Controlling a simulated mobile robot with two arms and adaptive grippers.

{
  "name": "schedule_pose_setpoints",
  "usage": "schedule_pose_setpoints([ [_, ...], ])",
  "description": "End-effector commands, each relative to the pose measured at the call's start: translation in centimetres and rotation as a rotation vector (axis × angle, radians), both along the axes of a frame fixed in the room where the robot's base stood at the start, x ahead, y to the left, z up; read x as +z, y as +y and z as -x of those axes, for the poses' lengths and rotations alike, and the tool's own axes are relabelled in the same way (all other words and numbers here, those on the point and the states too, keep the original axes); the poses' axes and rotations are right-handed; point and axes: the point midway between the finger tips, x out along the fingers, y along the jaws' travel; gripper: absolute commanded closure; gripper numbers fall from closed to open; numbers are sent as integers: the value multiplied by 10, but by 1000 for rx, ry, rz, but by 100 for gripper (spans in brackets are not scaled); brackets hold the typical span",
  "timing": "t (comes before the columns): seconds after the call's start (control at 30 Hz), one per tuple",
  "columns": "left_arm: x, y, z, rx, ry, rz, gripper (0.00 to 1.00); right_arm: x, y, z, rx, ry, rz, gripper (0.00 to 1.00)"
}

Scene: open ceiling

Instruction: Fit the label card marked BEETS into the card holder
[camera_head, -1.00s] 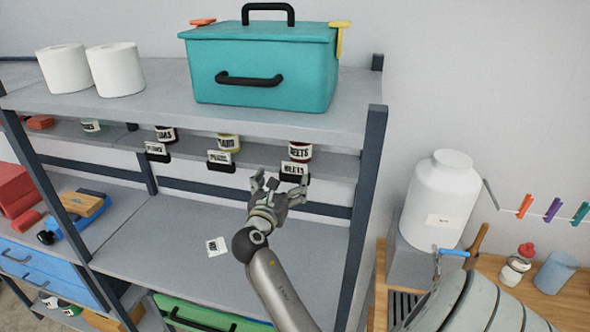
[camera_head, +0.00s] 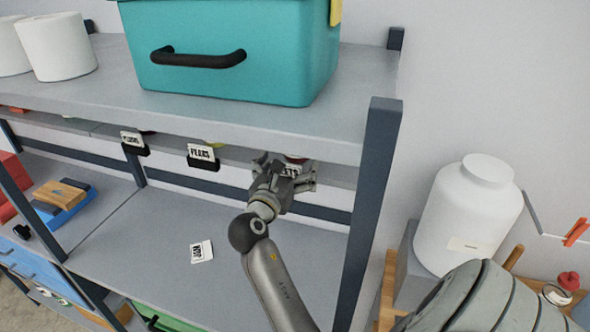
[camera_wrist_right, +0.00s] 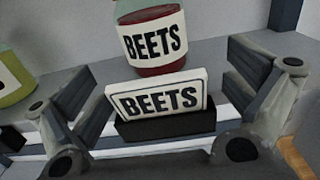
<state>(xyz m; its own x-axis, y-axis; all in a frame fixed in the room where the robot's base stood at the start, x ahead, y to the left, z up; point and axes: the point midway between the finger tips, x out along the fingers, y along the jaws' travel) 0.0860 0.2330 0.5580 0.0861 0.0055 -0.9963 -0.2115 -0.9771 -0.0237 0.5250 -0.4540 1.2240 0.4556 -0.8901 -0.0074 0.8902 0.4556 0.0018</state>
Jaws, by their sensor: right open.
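The BEETS label card (camera_wrist_right: 158,98) is white with a dark border. It stands in the black card holder (camera_wrist_right: 166,126) on the shelf edge, its lower edge at the holder's slot and in line with it. A jar with a BEETS label (camera_wrist_right: 152,42) stands behind it. My right gripper (camera_head: 285,178) is at this holder in the head view and hides most of it. In the right wrist view its two fingers are spread wide, one on each side of the card and apart from it. My left gripper is not in view.
Holders with PEARS (camera_head: 202,157) and another card (camera_head: 133,143) line the shelf edge to the left. A loose white card (camera_head: 201,252) lies on the shelf below. The upper shelf with a teal box (camera_head: 235,60) overhangs; a dark post (camera_head: 367,205) stands right.

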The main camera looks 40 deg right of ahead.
Motion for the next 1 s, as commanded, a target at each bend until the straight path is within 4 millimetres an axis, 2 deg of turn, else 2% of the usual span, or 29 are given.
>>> schedule_pose_setpoints([
  [0.03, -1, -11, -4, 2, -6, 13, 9, -1, 0, 0, 1, 0, 0, 8],
  [0.1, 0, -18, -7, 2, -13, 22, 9, 0, 0, 0, 0, 0, 0, 8],
  [0.27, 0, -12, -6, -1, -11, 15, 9, 0, 0, 0, 1, 0, 0, 8],
  [0.43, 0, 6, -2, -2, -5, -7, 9, 0, 0, 0, 0, 0, 0, 28],
  [0.6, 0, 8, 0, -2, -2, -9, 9, 0, 0, 0, 1, 0, 0, 50],
  [0.7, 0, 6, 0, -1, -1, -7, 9, 0, 0, 0, 1, 0, 0, 54],
  [0.87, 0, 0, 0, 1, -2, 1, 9, 0, 0, 0, 1, -1, 0, 54],
  [1.0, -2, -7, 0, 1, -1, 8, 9, 10, 0, 0, 1, -5, 1, 54],
])
